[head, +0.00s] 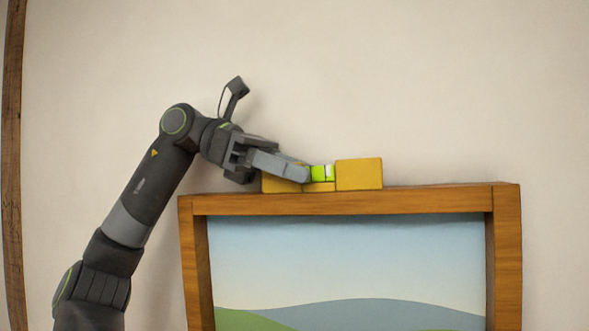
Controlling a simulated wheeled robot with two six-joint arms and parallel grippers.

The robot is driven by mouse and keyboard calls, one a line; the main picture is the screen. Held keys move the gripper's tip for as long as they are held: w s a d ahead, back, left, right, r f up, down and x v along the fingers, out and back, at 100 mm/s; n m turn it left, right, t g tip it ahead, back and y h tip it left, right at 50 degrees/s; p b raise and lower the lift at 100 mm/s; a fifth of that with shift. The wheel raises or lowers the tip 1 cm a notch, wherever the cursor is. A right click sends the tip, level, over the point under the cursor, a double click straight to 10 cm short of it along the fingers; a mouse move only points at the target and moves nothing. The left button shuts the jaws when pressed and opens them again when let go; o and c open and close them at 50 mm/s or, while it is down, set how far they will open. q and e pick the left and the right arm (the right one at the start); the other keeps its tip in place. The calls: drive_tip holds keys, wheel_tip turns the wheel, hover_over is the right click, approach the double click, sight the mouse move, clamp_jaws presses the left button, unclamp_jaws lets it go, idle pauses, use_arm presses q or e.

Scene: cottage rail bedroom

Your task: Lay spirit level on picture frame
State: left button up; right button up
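The spirit level (359,174) is a yellow bar with a bright green vial in its middle. It lies lengthwise along the top edge of the wooden picture frame (340,202), in line with that edge and seemingly touching it. My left gripper (305,174) reaches in from the left at the level's left half. One grey finger passes in front of the level and covers part of it, with its tip beside the vial. The other finger is hidden, so I cannot tell whether the gripper grips the level. My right gripper is out of view.
The frame holds a landscape picture (350,255) with sky and hills, against a plain cream wall (440,80). A dark wooden post (13,150) stands at the far left. The wall above and right of the level is clear.

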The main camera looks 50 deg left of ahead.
use_arm(q)
drive_tip(key=v, duration=0.6)
drive_tip(key=shift+s+a+r, duration=0.1)
drive_tip(key=shift+a+r, duration=0.05)
drive_tip(key=shift+a, duration=0.1)
drive_tip(key=p+v, duration=0.2)
drive_tip(key=v, duration=0.7)
drive_tip(key=shift+s+a+r, duration=0.15)
drive_tip(key=shift+s+a, duration=0.05)
drive_tip(key=shift+a, duration=0.05)
drive_tip(key=shift+s+a, duration=0.25)
drive_tip(key=shift+a, duration=0.3)
